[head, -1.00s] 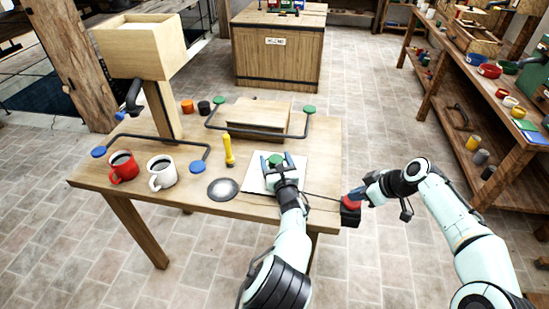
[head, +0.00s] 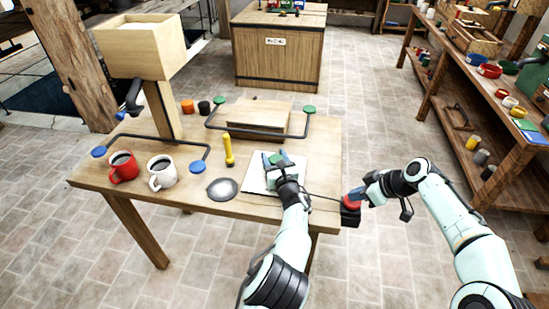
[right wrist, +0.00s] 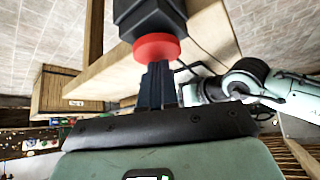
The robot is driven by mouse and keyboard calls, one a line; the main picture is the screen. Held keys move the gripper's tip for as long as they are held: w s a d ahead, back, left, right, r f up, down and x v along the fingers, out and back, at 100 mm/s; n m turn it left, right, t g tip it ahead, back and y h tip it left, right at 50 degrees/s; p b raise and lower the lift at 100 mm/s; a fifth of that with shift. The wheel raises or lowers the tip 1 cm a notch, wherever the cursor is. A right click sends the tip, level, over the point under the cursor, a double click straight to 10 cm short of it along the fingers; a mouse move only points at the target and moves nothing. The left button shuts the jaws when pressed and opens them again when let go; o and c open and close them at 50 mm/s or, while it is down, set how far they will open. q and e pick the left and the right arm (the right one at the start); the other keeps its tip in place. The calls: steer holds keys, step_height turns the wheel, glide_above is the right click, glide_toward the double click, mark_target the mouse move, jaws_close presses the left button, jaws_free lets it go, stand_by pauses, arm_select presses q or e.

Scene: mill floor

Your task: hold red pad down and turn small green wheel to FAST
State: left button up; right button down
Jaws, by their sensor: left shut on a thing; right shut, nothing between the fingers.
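The small green wheel (head: 276,158) is on a white panel (head: 255,180) at the front right of the wooden table. My left gripper (head: 278,160) is shut on this wheel from above and hides part of it. Any FAST mark is too small to read. The red pad (head: 352,202) sits on a black box at the table's right corner. My right gripper (head: 359,194) is shut and empty, with its fingertips against the pad. In the right wrist view the closed fingers (right wrist: 158,70) meet the red pad (right wrist: 156,48). How far it is pressed I cannot tell.
A red mug (head: 123,167), a white mug (head: 161,173), a grey disc (head: 222,189) and a yellow-handled tool (head: 228,150) stand left of the panel. Bent bars with blue and green ends (head: 309,109) cross the table. Shelves (head: 500,120) line the right side.

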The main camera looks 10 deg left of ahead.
arm_select(q)
steer(key=shift+s+a+r+n+g+y, duration=0.1)
steer(key=shift+n+g+y, duration=0.75)
steer(key=shift+y, duration=0.3)
steer(key=shift+a+n+g+y, duration=0.1)
steer(key=shift+n+g+y, duration=0.65)
steer(key=shift+n+y, duration=0.3)
arm_select(e)
steer(key=shift+f, duration=0.1)
arm_select(q)
steer(key=o, duration=1)
steer(key=shift+c, duration=0.2)
steer(key=v, duration=1.2)
